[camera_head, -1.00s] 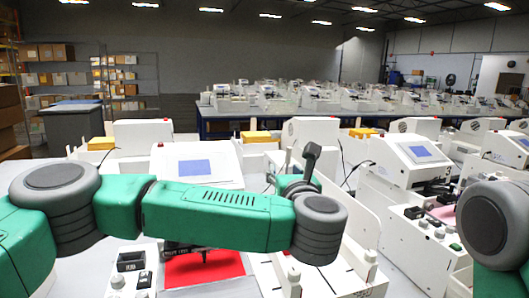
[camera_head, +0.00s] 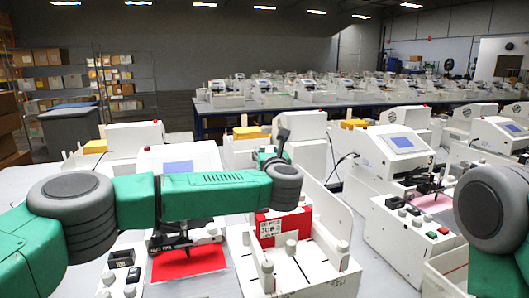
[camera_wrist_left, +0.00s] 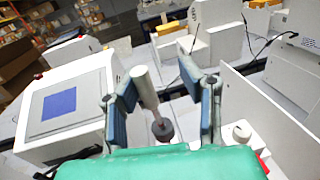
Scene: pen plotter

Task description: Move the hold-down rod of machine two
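My left gripper (camera_wrist_left: 162,65) is open in the left wrist view, its two fingers apart. A pale rod-like cylinder with a dark round end (camera_wrist_left: 145,88) shows between the fingers, nearer the left one. I cannot tell whether it touches a finger or is the hold-down rod. In the head view, my left gripper (camera_head: 280,147) is mostly hidden behind its grey wrist, above a white machine with a sign reading "JOB 2" (camera_head: 271,228). White posts (camera_head: 265,275) stand on this machine. My right gripper is out of view; only its arm shows at the right.
Left of the sign is a plotter with a red sheet (camera_head: 190,263), a dark pen carriage and a blue screen (camera_head: 178,167). A tall white side panel (camera_head: 328,215) stands right of the posts. Another plotter with a control panel (camera_head: 410,225) stands further right.

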